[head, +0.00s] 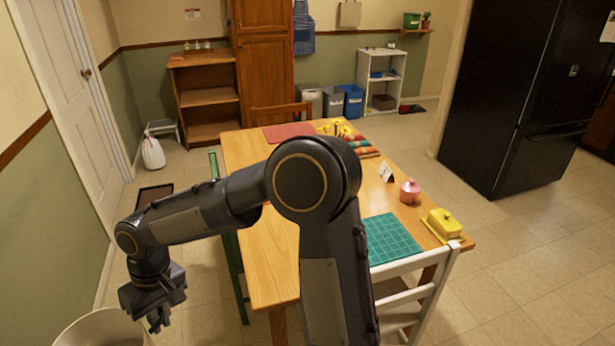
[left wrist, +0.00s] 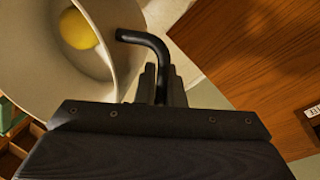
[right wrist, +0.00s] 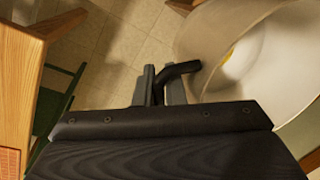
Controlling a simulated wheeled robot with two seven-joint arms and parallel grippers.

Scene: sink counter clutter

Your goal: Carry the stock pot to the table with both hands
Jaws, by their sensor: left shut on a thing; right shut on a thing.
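The stock pot (head: 90,328) is pale grey, and its rim shows at the bottom left of the head view. It also shows in the left wrist view (left wrist: 35,75) and the right wrist view (right wrist: 250,70), with a round yellow thing (left wrist: 77,29) inside. My left gripper (left wrist: 160,85) is shut on one black pot handle (left wrist: 140,38). My right gripper (right wrist: 160,88) is shut on another black handle (right wrist: 182,68); it also shows in the head view (head: 159,318). The wooden table (head: 262,240) stands right of the pot. Most of the pot's outside is hidden.
On the table are a green gridded mat (head: 390,238), a pink pot (head: 410,191), a yellow butter dish (head: 443,224) and a red mat (head: 288,132). A white chair (head: 420,285) and a green chair (head: 232,265) flank it. The table's left front is bare.

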